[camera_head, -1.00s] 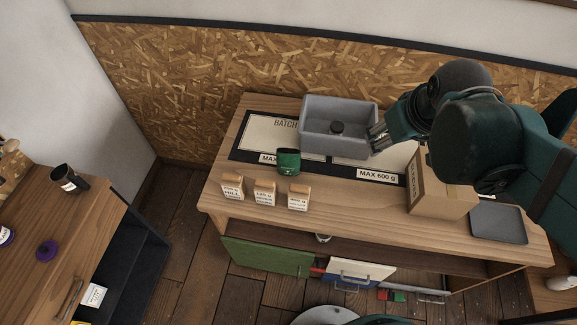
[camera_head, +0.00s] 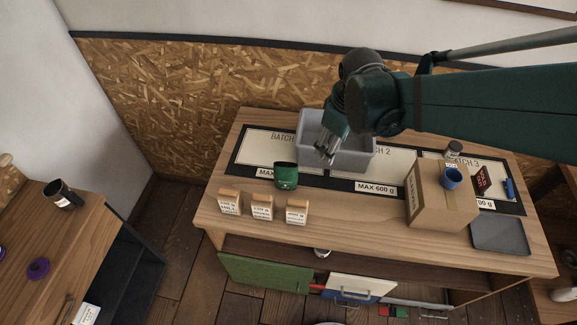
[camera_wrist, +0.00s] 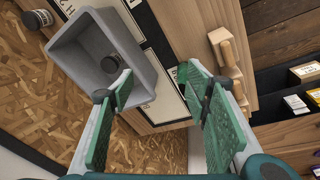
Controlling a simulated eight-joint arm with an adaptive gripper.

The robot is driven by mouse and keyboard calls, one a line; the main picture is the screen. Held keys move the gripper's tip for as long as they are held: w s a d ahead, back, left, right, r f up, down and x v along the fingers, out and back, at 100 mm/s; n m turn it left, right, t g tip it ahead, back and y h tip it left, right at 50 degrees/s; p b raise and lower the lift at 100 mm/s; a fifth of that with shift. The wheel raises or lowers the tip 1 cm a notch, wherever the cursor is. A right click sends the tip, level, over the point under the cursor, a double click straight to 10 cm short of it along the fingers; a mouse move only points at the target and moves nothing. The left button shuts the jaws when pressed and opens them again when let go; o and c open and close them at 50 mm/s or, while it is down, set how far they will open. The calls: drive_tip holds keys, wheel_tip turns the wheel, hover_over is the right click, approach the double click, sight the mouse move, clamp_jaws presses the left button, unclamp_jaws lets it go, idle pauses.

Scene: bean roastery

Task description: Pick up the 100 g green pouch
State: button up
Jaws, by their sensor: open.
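The green pouch (camera_head: 286,177) stands upright on the workbench, at the front edge of the left batch mat, left of the grey bin. Its small label is too blurred to read. In the wrist view the two green-padded fingers of my gripper (camera_wrist: 156,84) are spread wide. I cannot clearly make out the pouch there; the right finger may cover it.
The grey bin (camera_head: 364,161) stands behind the pouch, with a dark round jar (camera_wrist: 111,64) inside. Several wooden label blocks (camera_head: 263,207) line the front edge.

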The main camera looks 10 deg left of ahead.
sight(286, 168)
drive_tip(key=a+f+n, duration=0.2)
drive_tip(key=a+f, duration=0.2)
drive_tip(key=w+a+f+n+g, duration=0.1)
drive_tip(key=a+f+n, duration=0.1)
drive_tip(key=a+f, duration=0.3)
drive_tip(key=w+a+f+n+g+b, duration=0.1)
drive_tip(key=a+f+n, duration=0.1)
drive_tip(key=a+f, duration=0.3)
drive_tip(key=shift+w+f+h, duration=0.15)
drive_tip(key=shift+f+h, duration=0.1)
drive_tip(key=shift+h, duration=0.15)
drive_tip(key=shift+a+f+n, duration=0.25)
drive_tip(key=shift+f+n, duration=0.1)
drive_tip(key=shift+n, duration=0.05)
drive_tip(key=shift+f, duration=0.1)
drive_tip(key=shift+f, duration=1.2)
drive_tip(key=shift+f, duration=2.6)
drive_tip(key=c, duration=0.8)
